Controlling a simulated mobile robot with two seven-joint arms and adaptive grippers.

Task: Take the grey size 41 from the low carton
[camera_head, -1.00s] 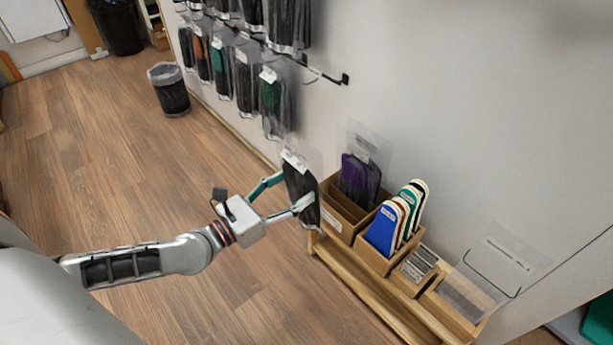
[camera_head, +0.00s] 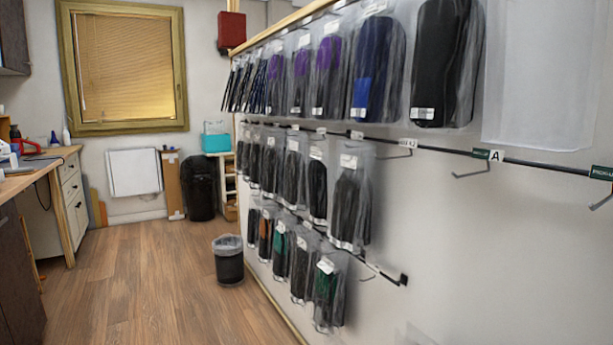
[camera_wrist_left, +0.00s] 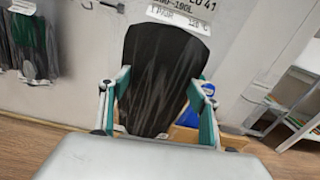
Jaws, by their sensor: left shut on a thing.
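My left gripper (camera_wrist_left: 158,84) is shut on a bagged dark grey, nearly black insole pack (camera_wrist_left: 160,62) in the left wrist view. One teal-edged finger presses on each side of the pack, which stands upright between them. Its white label (camera_wrist_left: 182,14) is partly cut off by the top edge and reads "41". Part of a brown carton (camera_wrist_left: 185,137) shows behind the pack, low down, mostly hidden. The head view shows neither gripper and no low carton. My right gripper is in no view.
In the head view, bagged insoles (camera_head: 290,165) hang in rows on the right wall, with some empty hooks (camera_head: 470,174). A waste bin (camera_head: 229,262) stands on the floor near the wall. A workbench (camera_head: 60,175) is at the left. The wooden floor (camera_head: 140,290) between is clear.

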